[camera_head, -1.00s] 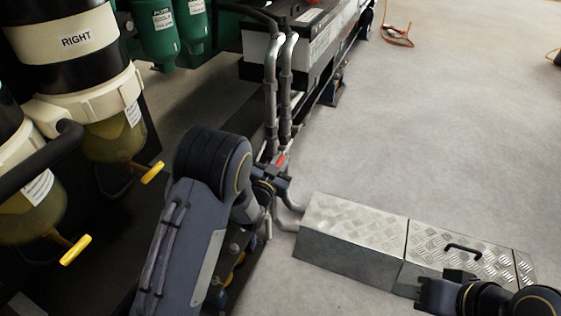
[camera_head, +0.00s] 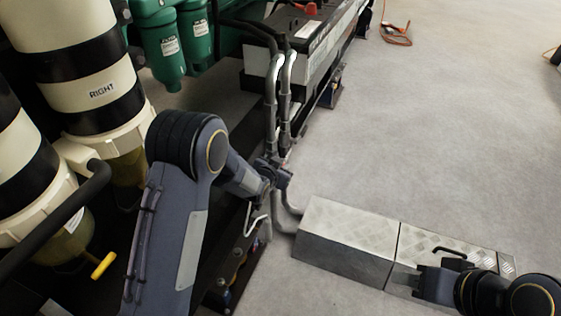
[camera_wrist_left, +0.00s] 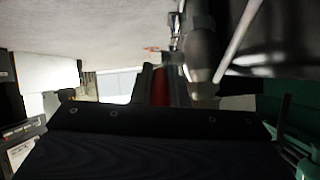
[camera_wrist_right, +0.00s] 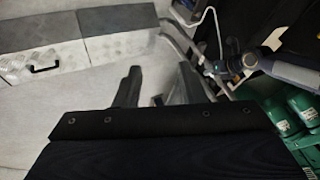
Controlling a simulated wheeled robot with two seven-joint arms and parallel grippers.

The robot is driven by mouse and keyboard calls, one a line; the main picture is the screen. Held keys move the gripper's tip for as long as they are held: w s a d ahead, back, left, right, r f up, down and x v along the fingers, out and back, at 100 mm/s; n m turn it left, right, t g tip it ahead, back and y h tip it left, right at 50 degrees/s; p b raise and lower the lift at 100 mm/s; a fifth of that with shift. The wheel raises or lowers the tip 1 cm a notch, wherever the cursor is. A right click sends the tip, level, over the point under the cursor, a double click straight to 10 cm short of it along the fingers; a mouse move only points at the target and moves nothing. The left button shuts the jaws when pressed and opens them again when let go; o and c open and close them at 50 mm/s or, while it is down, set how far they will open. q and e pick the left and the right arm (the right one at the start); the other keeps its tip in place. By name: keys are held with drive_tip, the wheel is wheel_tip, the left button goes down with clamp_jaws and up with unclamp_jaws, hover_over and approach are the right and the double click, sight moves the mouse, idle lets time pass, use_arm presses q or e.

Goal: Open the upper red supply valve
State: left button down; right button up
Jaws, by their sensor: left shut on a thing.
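My left gripper (camera_head: 276,172) is at the grey pipes, low on the side of the machine. In the left wrist view, a red valve handle (camera_wrist_left: 160,86) shows between its fingers, and the gripper is shut on it. In the head view the gripper hides the handle, so I cannot tell how far it is turned. My right gripper (camera_head: 408,278) is over the metal tread-plate box at the lower right. In the right wrist view its fingers (camera_wrist_right: 158,88) are apart with nothing between them.
The tread-plate box (camera_head: 345,235) lies on the floor, with a black handle on top. Vertical grey pipes (camera_head: 270,105) stand behind my left gripper. Cream filter housings (camera_head: 88,65) and a yellow lever (camera_head: 104,265) are at the left.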

drive_tip(key=shift+r+p, duration=0.6)
drive_tip(key=shift+r, duration=0.3)
drive_tip(key=shift+c, duration=0.2)
